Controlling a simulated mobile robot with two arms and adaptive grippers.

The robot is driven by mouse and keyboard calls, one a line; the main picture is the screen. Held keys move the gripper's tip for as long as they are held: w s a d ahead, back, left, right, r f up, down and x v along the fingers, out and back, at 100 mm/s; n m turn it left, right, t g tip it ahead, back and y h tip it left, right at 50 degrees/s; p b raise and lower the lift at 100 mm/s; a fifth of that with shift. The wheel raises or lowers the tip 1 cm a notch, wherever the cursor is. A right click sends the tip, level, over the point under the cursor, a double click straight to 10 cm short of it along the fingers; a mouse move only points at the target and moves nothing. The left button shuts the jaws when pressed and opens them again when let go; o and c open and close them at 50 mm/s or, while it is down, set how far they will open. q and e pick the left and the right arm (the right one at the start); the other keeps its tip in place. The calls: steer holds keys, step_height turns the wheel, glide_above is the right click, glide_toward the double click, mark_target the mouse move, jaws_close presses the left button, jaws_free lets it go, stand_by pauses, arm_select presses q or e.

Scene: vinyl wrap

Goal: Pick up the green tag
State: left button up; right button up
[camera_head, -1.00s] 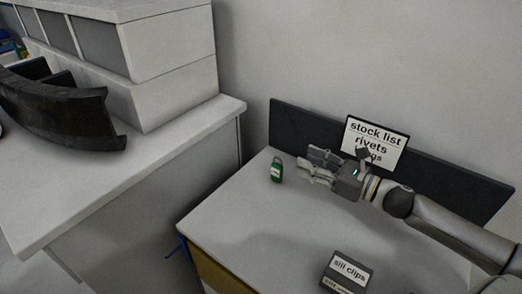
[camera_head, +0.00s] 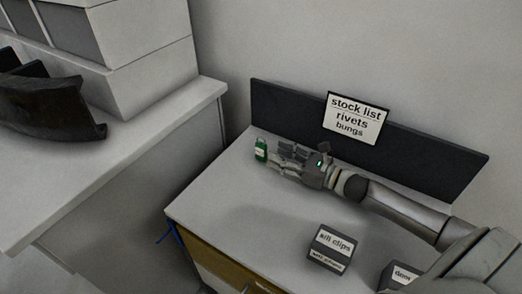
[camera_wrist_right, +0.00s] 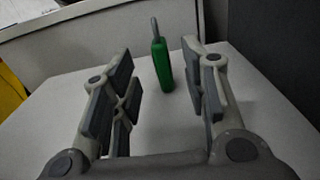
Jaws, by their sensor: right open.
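The green tag (camera_head: 261,150) stands upright near the back left of the small grey table, with a pale label on its face and a grey loop at its top. My right gripper (camera_head: 279,155) is just to the right of it, low over the table, fingers pointing at it. In the right wrist view the green tag (camera_wrist_right: 161,62) shows ahead, between the lines of the open fingers (camera_wrist_right: 160,90) and beyond their tips. The gripper is open and empty. My left gripper is not in view.
A dark back panel (camera_head: 430,162) with a stock list sign (camera_head: 356,118) runs behind the table (camera_head: 230,215). A box labelled sill clips (camera_head: 331,248) and another dark box (camera_head: 400,276) sit at the front. A white counter (camera_head: 130,150) with a dark curved part (camera_head: 50,110) is at left.

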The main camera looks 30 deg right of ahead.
mark_target(266, 149)
steer(key=shift+p+x, duration=0.55)
steer(key=shift+x, duration=1.85)
jaws_close()
